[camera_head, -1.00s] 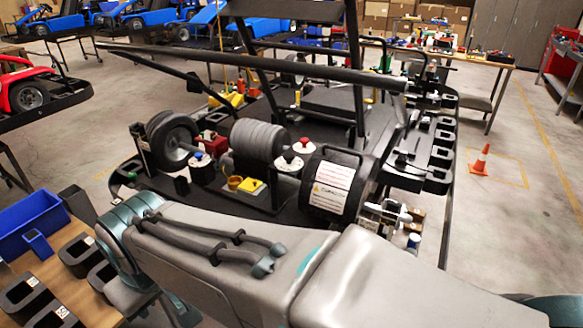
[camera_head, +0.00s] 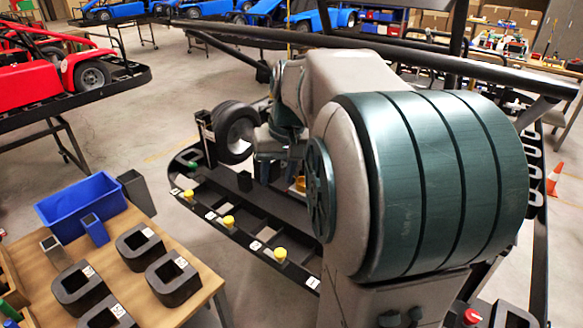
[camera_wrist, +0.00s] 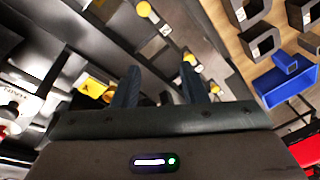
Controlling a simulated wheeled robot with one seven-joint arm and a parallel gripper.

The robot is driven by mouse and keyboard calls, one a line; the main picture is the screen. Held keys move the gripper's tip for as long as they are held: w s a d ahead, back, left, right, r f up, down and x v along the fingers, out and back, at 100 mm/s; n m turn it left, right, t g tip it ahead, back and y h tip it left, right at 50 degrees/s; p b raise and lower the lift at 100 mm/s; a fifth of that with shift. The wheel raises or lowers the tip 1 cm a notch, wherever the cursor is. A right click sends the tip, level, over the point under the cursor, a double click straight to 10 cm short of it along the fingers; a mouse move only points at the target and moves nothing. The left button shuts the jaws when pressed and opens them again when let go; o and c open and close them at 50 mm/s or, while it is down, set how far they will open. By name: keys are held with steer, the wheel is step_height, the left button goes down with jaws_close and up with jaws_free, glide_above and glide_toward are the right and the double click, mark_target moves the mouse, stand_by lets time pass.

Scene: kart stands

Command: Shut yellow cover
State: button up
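A yellow piece (camera_wrist: 90,85), seemingly the yellow cover, shows on the dark kart stand in the wrist view, left of my gripper (camera_wrist: 161,88). A small round orange-yellow part (camera_wrist: 108,96) is beside it. Whether the cover stands open or shut I cannot tell. In the head view only an orange-yellow bit (camera_head: 300,184) shows beside my arm, which hides the rest. My gripper's two dark fingers are apart with nothing between them. In the head view the gripper (camera_head: 267,168) hangs over the stand near the black wheel, partly hidden.
Yellow knobs (camera_head: 280,254) line the stand's front rail. A wooden table (camera_head: 190,235) with black holders and a blue bin (camera_head: 82,205) stands at the left. A black wheel (camera_head: 235,132) is behind the gripper. A long dark bar (camera_head: 340,42) crosses above.

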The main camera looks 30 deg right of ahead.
steer(key=w+d+f+m+g+b, duration=0.15)
steer(key=w+d, duration=0.25)
steer(key=d, duration=0.4)
steer(key=w+d+f+h, duration=0.15)
steer(key=w+d, duration=0.25)
steer(key=d, duration=0.4)
steer(key=w+d+f+g+y+b, duration=0.1)
steer(key=w+d+f, duration=0.25)
steer(key=d, duration=0.45)
steer(key=shift+t+h, duration=0.25)
steer(key=f, duration=1.2)
steer(key=shift+w+f+p, duration=0.3)
steer(key=shift+f+p, duration=0.05)
steer(key=shift+p, duration=0.05)
